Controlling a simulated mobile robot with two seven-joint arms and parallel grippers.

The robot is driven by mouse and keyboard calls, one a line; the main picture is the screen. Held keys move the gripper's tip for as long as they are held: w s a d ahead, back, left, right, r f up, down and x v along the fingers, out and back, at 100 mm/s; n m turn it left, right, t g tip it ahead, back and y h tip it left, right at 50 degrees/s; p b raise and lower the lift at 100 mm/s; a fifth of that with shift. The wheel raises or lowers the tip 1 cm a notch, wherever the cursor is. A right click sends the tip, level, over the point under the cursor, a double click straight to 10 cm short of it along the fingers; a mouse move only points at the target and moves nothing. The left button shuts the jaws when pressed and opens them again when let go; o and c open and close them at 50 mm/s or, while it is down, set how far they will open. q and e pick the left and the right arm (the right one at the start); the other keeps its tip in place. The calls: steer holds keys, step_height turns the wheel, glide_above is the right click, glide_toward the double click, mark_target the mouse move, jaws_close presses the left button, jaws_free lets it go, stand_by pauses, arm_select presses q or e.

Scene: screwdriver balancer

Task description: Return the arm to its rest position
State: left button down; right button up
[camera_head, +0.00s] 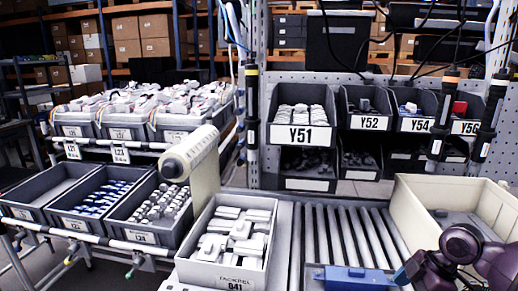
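My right arm, dark and purple, enters at the lower right corner in the head view. Its end part (405,273) is just right of a blue block-shaped item (352,277) at the front of the roller conveyor (345,235). I cannot tell whether the two touch. The fingers are not clear, so neither their opening nor anything held between them shows. My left arm and gripper are not in view. Dark screwdriver-like tools (442,115) hang at the upper right, and another (251,110) hangs near the middle.
A white box (187,270) of white parts stands left of the conveyor. A cream bin (408,212) stands close behind my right arm. Labelled bins (303,135) line the back rack. Grey trays (120,236) of parts and a cream roll-like thing (204,165) are left.

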steer(key=w+r+m+t, duration=0.1)
steer(key=w+m+t, duration=0.3)
steer(key=w+t, duration=0.25)
steer(key=a+f+m+t, duration=0.1)
steer(key=s+a+f+m+t, duration=0.1)
steer(key=a+f, duration=0.1)
steer(key=a+f+t, duration=0.1)
steer(key=a, duration=0.1)
steer(key=shift+s+f+m+t+h, duration=0.25)
steer(key=shift+f+m+t+h, duration=0.05)
steer(key=shift+f+m+t, duration=0.1)
steer(key=s+a+f+m+h, duration=0.1)
steer(key=s+f+m, duration=0.1)
steer(key=s+f, duration=0.3)
steer(key=s+a+f+m+h, duration=0.1)
steer(key=s+f+m, duration=0.2)
steer(key=s, duration=0.8)
steer(key=s+a+f+m+h, duration=0.1)
steer(key=s+a+f+m, duration=0.1)
steer(key=s+f, duration=0.5)
steer(key=shift+s+f+h, duration=0.3)
steer(key=shift+s+h, duration=0.1)
steer(key=shift+s, duration=0.35)
steer(key=shift+g, duration=0.25)
